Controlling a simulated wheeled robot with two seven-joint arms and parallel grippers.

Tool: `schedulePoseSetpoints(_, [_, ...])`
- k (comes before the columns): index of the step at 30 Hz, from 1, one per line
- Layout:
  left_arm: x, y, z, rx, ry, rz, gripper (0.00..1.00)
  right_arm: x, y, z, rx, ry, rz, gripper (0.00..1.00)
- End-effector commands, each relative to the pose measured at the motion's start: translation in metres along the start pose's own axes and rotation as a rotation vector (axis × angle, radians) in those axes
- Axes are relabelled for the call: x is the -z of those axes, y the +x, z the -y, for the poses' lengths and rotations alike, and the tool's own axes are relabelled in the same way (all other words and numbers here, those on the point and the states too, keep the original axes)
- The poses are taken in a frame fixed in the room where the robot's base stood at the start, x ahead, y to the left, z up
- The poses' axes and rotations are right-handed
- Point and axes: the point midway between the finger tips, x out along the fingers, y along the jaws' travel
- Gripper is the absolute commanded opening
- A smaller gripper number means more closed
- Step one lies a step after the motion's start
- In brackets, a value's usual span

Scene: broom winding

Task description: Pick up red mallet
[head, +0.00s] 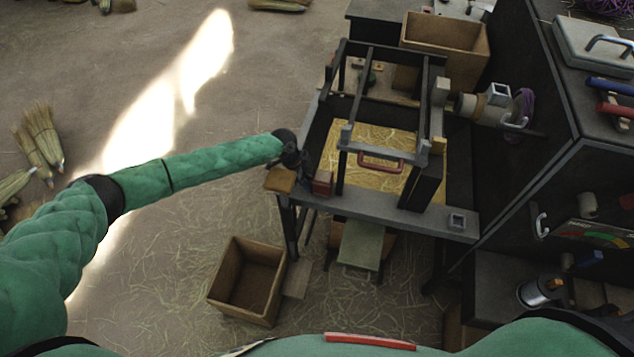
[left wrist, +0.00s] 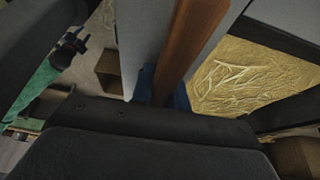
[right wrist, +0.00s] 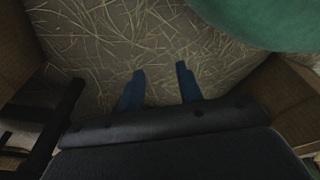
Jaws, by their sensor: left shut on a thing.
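The red mallet shows in the head view as a small red block (head: 322,183) at the left front corner of the workbench (head: 400,208). In the left wrist view a long reddish-brown part (left wrist: 192,45), which looks like the mallet, runs up between my blue fingers. My left gripper (head: 303,170) is at that corner, right beside the red block. It is shut on the mallet, and the grip itself is partly hidden in the head view. My right gripper (right wrist: 160,88) is open and empty above the straw-strewn floor; the head view does not show it.
A dark frame with a red handle (head: 380,166) stands over a straw bed (head: 365,135) on the bench. A wooden block (head: 280,180) sits at the bench corner. An open wooden box (head: 232,252) stands on the floor. A dark cabinet (head: 560,110) is at right. Brooms (head: 42,135) lie left.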

Motion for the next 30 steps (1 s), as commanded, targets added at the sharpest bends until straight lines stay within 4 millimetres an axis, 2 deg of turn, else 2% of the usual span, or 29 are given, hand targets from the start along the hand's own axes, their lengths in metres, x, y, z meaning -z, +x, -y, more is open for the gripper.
schedulePoseSetpoints(8, [0.002, -0.004, 0.001, 0.002, 0.001, -0.002, 0.00, 0.001, 0.003, 0.000, 0.000, 0.001, 0.007, 0.36])
schedulePoseSetpoints(11, [0.005, -0.010, 0.000, 0.001, 0.003, -0.001, 0.00, 0.013, -0.005, 0.011, 0.010, 0.004, 0.002, 0.36])
schedulePoseSetpoints(17, [0.010, -0.031, 0.000, 0.002, 0.001, 0.000, 0.00, 0.038, -0.024, 0.018, 0.019, 0.014, 0.016, 0.36])
schedulePoseSetpoints(18, [-0.002, -0.034, 0.000, 0.001, -0.002, 0.001, 0.00, 0.043, -0.029, 0.019, 0.022, 0.016, 0.020, 0.36])
schedulePoseSetpoints(23, [-0.035, -0.048, 0.000, 0.002, -0.002, 0.001, 0.00, 0.063, -0.055, 0.026, 0.033, 0.025, 0.037, 0.36])
schedulePoseSetpoints(30, [-0.087, -0.069, 0.001, 0.003, -0.003, 0.001, 0.00, 0.086, -0.102, 0.036, 0.051, 0.037, 0.062, 0.36])
